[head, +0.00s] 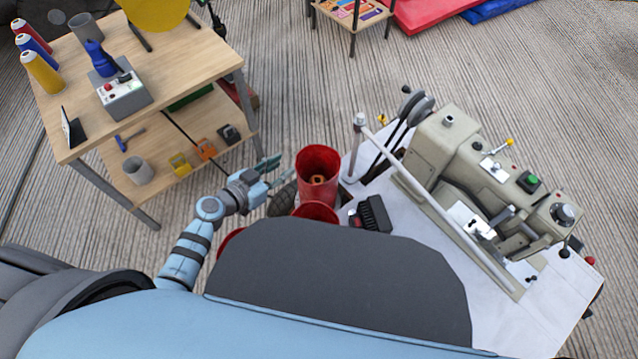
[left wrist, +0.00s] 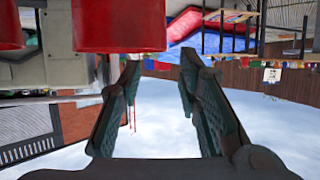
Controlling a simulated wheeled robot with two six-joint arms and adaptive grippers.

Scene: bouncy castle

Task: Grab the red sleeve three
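Red cylinders stand beside the machine table; no label shows which one is red sleeve three. The tallest red sleeve (head: 317,165) is open at the top, with a small orange thing inside. A second red sleeve (head: 315,211) and part of a third red sleeve (head: 229,240) show nearer me, partly hidden by my body. My left gripper (head: 275,171) is open and empty, just left of the tallest sleeve and apart from it. In the left wrist view a red cylinder (left wrist: 118,25) is above the open fingers (left wrist: 160,63), and another (left wrist: 10,25) is at the left edge. My right gripper is out of view.
A white-topped table (head: 525,325) with a beige sewing machine (head: 480,165) stands at the right. A wooden two-shelf table (head: 165,70) with thread cones and small items is at the left. Striped floor between is open.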

